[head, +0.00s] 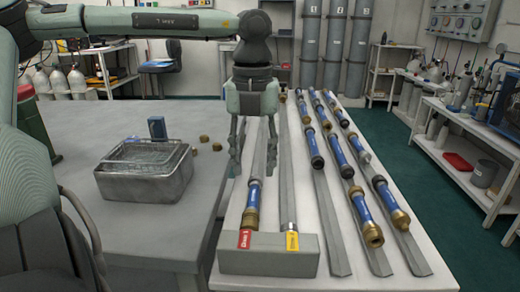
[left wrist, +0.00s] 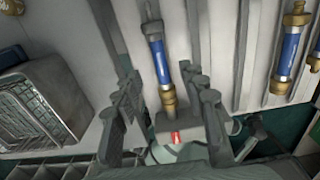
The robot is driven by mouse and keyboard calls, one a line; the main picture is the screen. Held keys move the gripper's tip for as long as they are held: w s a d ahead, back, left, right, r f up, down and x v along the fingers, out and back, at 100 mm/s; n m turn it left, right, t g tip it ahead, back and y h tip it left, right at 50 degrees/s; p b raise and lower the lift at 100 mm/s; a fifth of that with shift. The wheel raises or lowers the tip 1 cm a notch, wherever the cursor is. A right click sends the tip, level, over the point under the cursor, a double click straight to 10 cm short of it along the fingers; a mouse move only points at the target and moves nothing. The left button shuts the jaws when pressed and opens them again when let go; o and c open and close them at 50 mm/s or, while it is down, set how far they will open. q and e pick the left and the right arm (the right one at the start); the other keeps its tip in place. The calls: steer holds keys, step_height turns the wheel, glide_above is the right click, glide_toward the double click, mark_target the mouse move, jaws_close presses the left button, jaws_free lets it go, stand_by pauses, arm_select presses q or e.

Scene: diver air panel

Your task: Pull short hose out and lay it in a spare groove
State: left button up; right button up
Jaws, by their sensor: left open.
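The yellow-labelled port (head: 291,238) has a metal fitting and no blue hose. Long grey grooves run away from the block; one (head: 328,235) has a bare near part. My right gripper is out of view.
Several other blue hoses with brass or black ends (head: 362,208) lie in the grooves to the right. A wire basket (head: 145,175) stands on the grey table at left, beside loose brass fittings (head: 204,139). A shelf bench (head: 470,150) stands at far right.

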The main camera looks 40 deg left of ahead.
mark_target(253, 193)
arm_select(q)
step_height(253, 193, down, 7)
steer(key=shift+s+r, duration=0.1)
steer(key=shift+s, duration=0.05)
steer(key=shift+c, duration=0.4)
jaws_close()
stand_by(0.3)
